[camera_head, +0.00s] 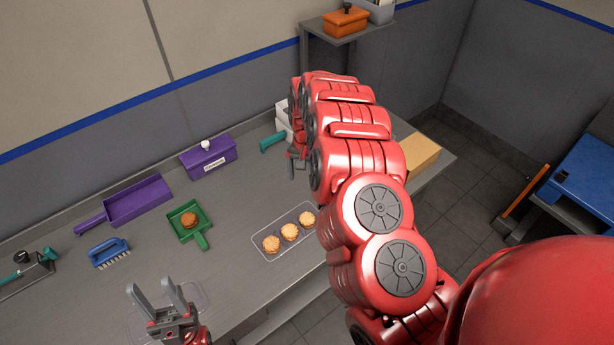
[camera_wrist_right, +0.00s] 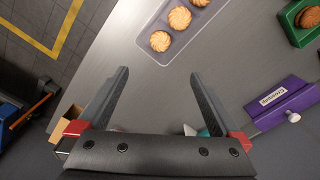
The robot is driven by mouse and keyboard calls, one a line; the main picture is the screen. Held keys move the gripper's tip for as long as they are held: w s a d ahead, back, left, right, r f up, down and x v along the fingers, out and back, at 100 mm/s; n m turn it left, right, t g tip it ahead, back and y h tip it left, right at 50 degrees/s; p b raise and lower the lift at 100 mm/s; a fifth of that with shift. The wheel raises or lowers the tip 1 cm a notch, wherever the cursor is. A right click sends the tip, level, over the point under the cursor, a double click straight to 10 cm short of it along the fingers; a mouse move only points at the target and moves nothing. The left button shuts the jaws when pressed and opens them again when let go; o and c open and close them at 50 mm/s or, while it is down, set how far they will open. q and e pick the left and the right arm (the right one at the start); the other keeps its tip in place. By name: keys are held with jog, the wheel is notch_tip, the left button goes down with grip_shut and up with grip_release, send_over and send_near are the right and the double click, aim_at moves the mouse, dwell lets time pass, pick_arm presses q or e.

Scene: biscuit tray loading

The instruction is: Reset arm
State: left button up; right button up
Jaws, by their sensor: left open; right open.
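My left gripper (camera_head: 160,302) is open and empty at the lower left of the head view, above the front part of the table and a clear tray (camera_head: 196,293). My right arm reaches across the head view. Its gripper (camera_head: 298,160) is at the far side of the table, partly hidden by the arm. In the right wrist view the right gripper (camera_wrist_right: 157,85) is open, with nothing between its fingers. A clear tray (camera_head: 262,252) with several biscuits (camera_head: 289,231) lies on the table, apart from both grippers.
A purple dustpan (camera_head: 138,203), a blue brush (camera_head: 109,252) and a purple lidded box (camera_head: 208,158) stand along the back. A cardboard box (camera_head: 420,156) is right of my right arm.

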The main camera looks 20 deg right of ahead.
jog(key=shift+r, duration=0.3)
